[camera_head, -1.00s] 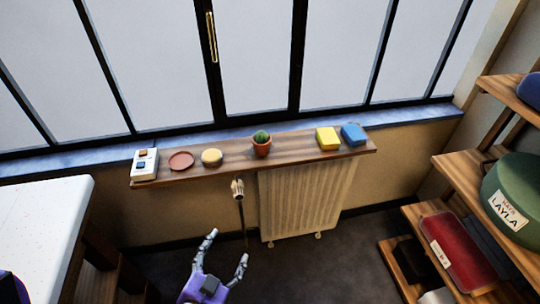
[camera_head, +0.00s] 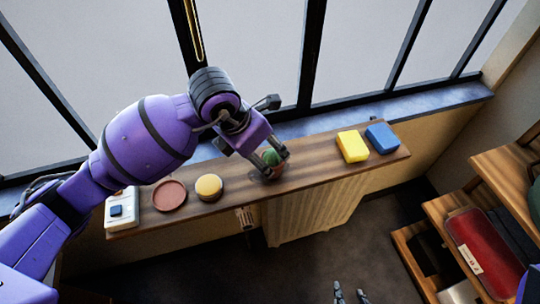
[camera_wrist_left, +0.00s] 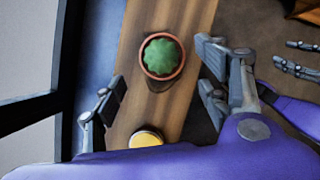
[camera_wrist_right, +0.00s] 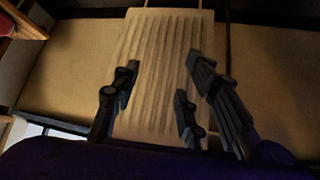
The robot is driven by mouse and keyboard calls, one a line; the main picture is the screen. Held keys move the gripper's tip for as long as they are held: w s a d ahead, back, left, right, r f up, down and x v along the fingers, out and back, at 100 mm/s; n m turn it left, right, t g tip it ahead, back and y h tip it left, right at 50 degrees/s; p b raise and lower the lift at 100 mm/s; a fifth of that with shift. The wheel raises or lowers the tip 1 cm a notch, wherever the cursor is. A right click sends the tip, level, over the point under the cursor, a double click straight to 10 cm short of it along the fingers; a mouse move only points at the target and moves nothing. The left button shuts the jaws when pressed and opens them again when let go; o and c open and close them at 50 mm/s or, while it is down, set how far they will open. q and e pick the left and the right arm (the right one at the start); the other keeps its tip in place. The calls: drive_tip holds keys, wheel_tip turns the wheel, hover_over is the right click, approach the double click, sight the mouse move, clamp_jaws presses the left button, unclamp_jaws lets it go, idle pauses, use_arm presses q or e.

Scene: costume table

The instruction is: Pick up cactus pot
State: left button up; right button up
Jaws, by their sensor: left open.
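The cactus pot, a green cactus in a terracotta pot, stands upright on the wooden shelf (camera_head: 320,157). In the head view the cactus pot (camera_head: 271,157) is partly hidden by my left gripper (camera_head: 268,168). In the left wrist view the cactus pot (camera_wrist_left: 160,57) shows from above, between the lines of the spread fingers of my left gripper (camera_wrist_left: 160,85). Its fingers are open, and no contact with the pot is visible. My right gripper (camera_head: 350,292) is low at the bottom edge; the right wrist view shows its fingers (camera_wrist_right: 160,80) open and empty before the radiator.
A yellow round item (camera_head: 208,187), a reddish dish (camera_head: 170,195) and a white switch box (camera_head: 121,210) lie left of the pot. A yellow block (camera_head: 352,146) and a blue block (camera_head: 382,137) lie right. The window stands behind; a radiator (camera_head: 315,210) is below.

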sight(271, 158)
use_arm(q)
drive_tip(key=x, duration=0.7)
drive_tip(key=shift+w+d+f, duration=0.1)
drive_tip(key=shift+w+d, duration=0.1)
drive_tip(key=shift+c, duration=0.4)
drive_tip(key=c, duration=1.1)
drive_tip(key=shift+c, duration=0.8)
